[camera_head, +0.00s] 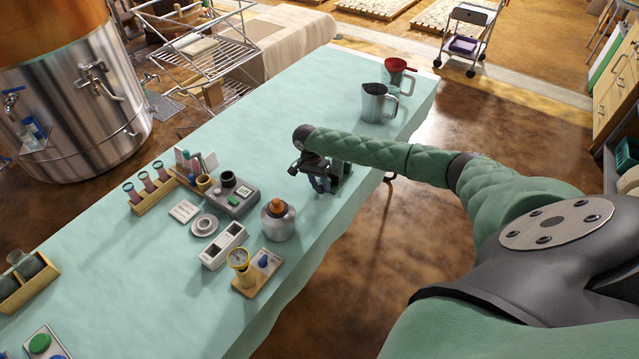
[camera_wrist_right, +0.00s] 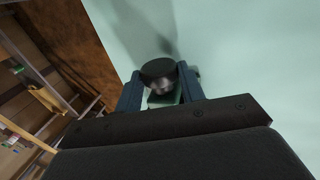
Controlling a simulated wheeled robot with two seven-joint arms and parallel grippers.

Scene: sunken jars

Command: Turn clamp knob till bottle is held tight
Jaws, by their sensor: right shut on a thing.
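My right gripper (camera_head: 318,182) reaches down at the right edge of the cloth-covered table, beside a dark green body (camera_head: 345,184) that looks like the clamp. The arm and gripper hide most of it. In the right wrist view my gripper (camera_wrist_right: 160,88) has its two blue fingers closed around a small part with a round black top (camera_wrist_right: 158,69), seemingly the knob. A bit of green shows behind it. I cannot make out the bottle in the clamp. My left gripper is not in view.
The table (camera_head: 250,110) between is clear.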

